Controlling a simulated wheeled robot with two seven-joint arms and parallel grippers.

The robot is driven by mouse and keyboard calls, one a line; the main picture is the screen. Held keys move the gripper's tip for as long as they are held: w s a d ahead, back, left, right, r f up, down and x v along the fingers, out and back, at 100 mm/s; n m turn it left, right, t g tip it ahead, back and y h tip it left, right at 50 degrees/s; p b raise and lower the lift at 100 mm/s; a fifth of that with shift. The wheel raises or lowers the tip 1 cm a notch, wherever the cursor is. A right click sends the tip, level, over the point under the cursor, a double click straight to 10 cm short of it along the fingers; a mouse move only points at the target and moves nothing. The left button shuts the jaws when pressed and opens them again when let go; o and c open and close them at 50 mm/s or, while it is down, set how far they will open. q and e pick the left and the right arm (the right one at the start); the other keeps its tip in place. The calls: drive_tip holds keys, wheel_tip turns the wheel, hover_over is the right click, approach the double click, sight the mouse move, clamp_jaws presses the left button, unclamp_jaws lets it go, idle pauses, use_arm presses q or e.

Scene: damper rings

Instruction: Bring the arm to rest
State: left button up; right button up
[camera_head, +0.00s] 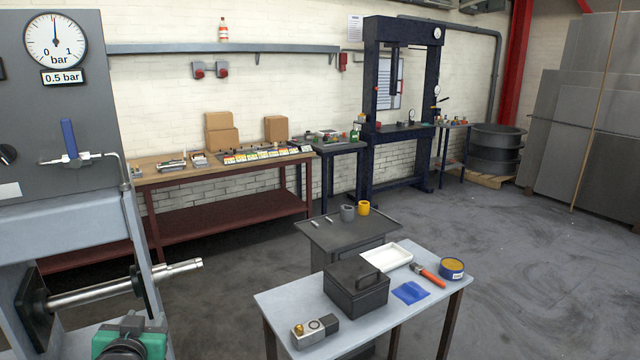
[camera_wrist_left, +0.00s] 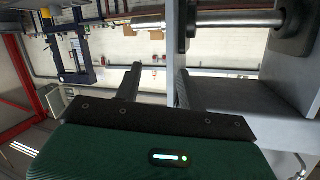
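My left gripper (camera_wrist_left: 155,82) is open, its two dark fingers apart with nothing seen between them. Its green and black body (camera_head: 130,342) shows at the bottom left of the head view, where the fingers cannot be made out. It is close to the grey test rig (camera_head: 60,235), below a horizontal steel rod (camera_head: 95,293). The rod also shows at the top of the left wrist view (camera_wrist_left: 240,20), beyond the fingers. My right gripper is in neither view.
Open floor (camera_head: 220,270) lies between rig and table.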

use_arm(q)
drive_tip(key=s+d+f+m+g+h, duration=0.1)
drive_tip(key=s+d+f+g, duration=0.3)
drive_tip(key=s+f, duration=0.5)
drive_tip(key=s+d+f+m+g+h, duration=0.1)
drive_tip(key=s+d+f+g+h, duration=0.15)
drive_tip(key=s+f, duration=0.7)
drive_tip(key=s+d+f+m+g+h, duration=0.1)
drive_tip(key=s+d+f+g, duration=0.3)
drive_tip(key=s+f, duration=0.5)
drive_tip(key=s+f+g, duration=0.1)
drive_tip(key=s+f, duration=0.1)
drive_tip(key=f, duration=1.3)
drive_tip(key=s+f+g, duration=0.1)
drive_tip(key=s+f, duration=0.1)
drive_tip(key=f, duration=1.3)
drive_tip(key=s+a+f, duration=0.3)
drive_tip(key=s+f, duration=1.5)
drive_tip(key=shift+s+f+g, duration=0.15)
drive_tip(key=shift+f+g, duration=0.2)
drive_tip(key=shift+g, duration=0.1)
drive_tip(key=shift+s+a, duration=0.1)
